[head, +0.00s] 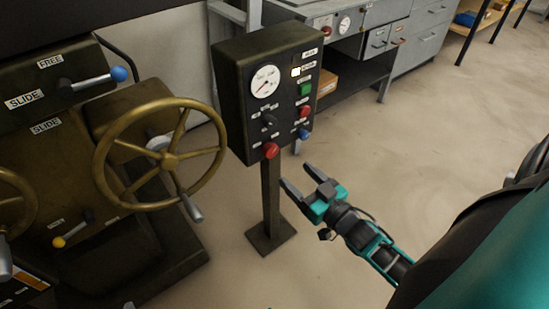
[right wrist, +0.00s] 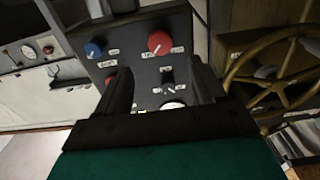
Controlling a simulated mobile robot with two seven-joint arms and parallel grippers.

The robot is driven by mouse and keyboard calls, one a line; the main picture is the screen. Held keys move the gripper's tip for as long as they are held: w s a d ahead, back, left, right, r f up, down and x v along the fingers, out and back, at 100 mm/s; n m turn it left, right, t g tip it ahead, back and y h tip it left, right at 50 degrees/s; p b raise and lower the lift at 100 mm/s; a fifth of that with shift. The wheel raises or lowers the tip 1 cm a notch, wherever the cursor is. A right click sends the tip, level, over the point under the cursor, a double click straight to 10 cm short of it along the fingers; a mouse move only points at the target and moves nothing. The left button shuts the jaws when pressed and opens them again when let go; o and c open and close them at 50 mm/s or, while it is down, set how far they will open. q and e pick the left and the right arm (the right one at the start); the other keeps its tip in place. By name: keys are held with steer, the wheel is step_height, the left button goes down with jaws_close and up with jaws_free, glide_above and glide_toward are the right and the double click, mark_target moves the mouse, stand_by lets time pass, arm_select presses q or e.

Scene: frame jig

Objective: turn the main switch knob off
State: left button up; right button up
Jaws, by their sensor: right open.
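The dark switch box (head: 236,97) stands on a post. It carries a black knob (head: 268,119) below a white gauge and a larger red knob (head: 271,150) at its lower left. The labels are too small to tell which knob is the main switch. My right gripper (head: 298,177) is open and empty, in front of and below the box. In the right wrist view the box is upside down; the black knob (right wrist: 168,82) shows between the fingers (right wrist: 158,75), with the red knob (right wrist: 160,43) above it. No contact is visible. My left gripper is out of view.
A green button (head: 305,89), a red button (head: 304,111) and a blue knob (head: 304,133) sit close by on the box. A brass handwheel (head: 102,150) on a machine stands to the left. Grey drawers (head: 418,48) stand behind. Floor on the right is clear.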

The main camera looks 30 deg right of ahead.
mark_target(272, 153)
steer(key=w, duration=0.3)
steer(key=w+b, duration=0.1)
steer(key=w, duration=0.5)
steer(key=shift+w+a+b, duration=0.4)
steer(key=c, duration=1)
steer(key=shift+c, duration=0.2)
